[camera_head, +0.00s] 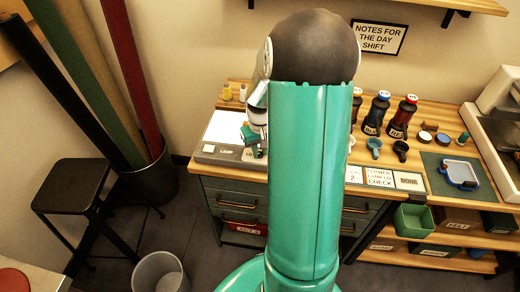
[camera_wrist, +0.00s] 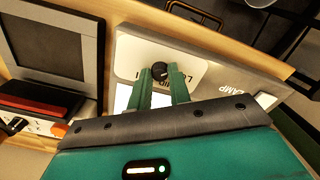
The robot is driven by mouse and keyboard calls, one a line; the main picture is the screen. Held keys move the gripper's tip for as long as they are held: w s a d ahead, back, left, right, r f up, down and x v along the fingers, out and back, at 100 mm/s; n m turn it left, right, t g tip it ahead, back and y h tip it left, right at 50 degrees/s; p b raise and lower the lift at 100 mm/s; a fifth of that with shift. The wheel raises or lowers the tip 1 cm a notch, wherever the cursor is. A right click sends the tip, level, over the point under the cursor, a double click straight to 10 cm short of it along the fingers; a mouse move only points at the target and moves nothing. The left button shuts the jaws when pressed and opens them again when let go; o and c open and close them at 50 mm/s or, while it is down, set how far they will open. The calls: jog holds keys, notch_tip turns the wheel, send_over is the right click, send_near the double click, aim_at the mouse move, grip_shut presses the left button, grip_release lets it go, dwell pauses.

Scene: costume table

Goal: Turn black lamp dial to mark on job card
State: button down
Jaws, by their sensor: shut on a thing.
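The black lamp dial (camera_wrist: 160,71) is a small round knob on a pale plate of the lamp box, with a light pointer line on it. My gripper (camera_wrist: 161,78) has its two green fingers shut on the dial, one at each side. In the head view my gripper (camera_head: 252,143) is at the right end of the lamp box (camera_head: 206,149), partly behind my arm, and the dial is hidden there. A card with a "2" (camera_head: 354,174) and a card reading about a lamp to check (camera_head: 380,177) lie at the front edge of the bench. The dial's scale is not readable.
Bottles with dark, blue and red caps (camera_head: 404,116) stand on the bench right of my arm, with small cups before them. A green mat (camera_head: 437,165) holds a blue-edged tray (camera_head: 460,173). A black stool (camera_head: 76,200) and a bin (camera_head: 160,272) stand at the left.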

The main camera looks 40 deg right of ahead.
aim_at(260, 153)
jog(key=m, duration=0.4)
jog(key=shift+m, duration=0.3)
jog(key=m, duration=0.4)
jog(key=shift+m, duration=0.4)
jog(key=c, duration=1.3)
grip_release()
notch_tip(260, 153, up, 14)
jog(key=shift+f, duration=0.1)
